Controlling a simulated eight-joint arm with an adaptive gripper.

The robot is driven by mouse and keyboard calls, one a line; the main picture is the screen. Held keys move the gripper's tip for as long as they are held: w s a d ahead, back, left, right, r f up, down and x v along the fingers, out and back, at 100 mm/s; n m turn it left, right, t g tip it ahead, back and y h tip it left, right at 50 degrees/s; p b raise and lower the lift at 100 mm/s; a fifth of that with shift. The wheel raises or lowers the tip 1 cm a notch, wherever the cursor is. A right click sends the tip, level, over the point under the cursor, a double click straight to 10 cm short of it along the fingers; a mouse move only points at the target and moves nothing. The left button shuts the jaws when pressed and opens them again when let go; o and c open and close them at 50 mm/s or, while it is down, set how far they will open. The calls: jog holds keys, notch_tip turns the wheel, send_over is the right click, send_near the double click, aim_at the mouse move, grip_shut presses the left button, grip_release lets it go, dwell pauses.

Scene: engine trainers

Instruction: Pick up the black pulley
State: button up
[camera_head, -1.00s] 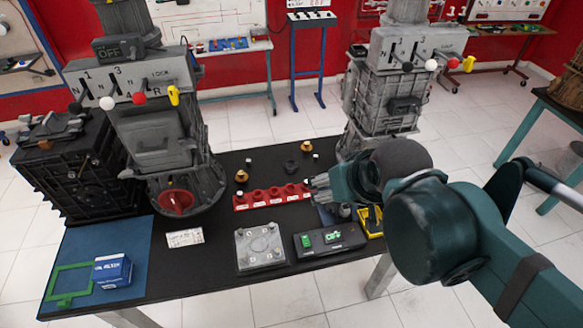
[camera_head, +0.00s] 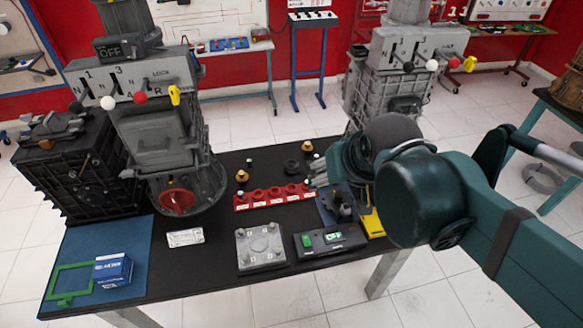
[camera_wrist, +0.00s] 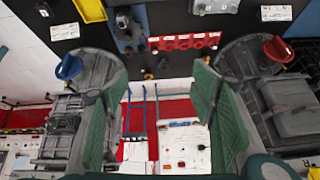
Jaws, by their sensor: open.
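A black round part, which looks like the black pulley (camera_head: 292,167), lies on the black table behind the red holder (camera_head: 272,197). Brass-coloured parts lie near it, one to its left (camera_head: 242,176) and one behind it (camera_head: 307,147). My gripper (camera_head: 319,173) hangs to the right of the black part, apart from it, and is partly hidden by my arm. In the wrist view my gripper (camera_wrist: 160,82) has its two green-padded fingers wide apart with nothing between them. A small dark part, perhaps the pulley, shows there beyond the fingertips, too small to be sure.
A blue stand with grey parts (camera_head: 328,207) and a yellow tray (camera_head: 373,223) are near my gripper. A grey plate (camera_head: 261,249) and a black box with green displays (camera_head: 319,242) stand at the front. Tall machines stand left (camera_head: 160,130) and back right (camera_head: 392,85).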

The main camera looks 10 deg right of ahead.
jog(key=w+m+g, duration=0.2)
jog(key=w+m, duration=0.2)
jog(key=w, duration=0.7)
jog(key=m+g, duration=0.5)
jog(key=m, duration=0.9)
send_over(292, 164)
notch_tip(292, 164, down, 28)
jog(key=shift+r+b, duration=0.25)
jog(key=shift+b, duration=0.1)
jog(key=shift+w+f, duration=0.1)
jog(key=shift+f, duration=0.2)
jog(key=shift+f, duration=1.25)
jog(key=shift+f, duration=0.1)
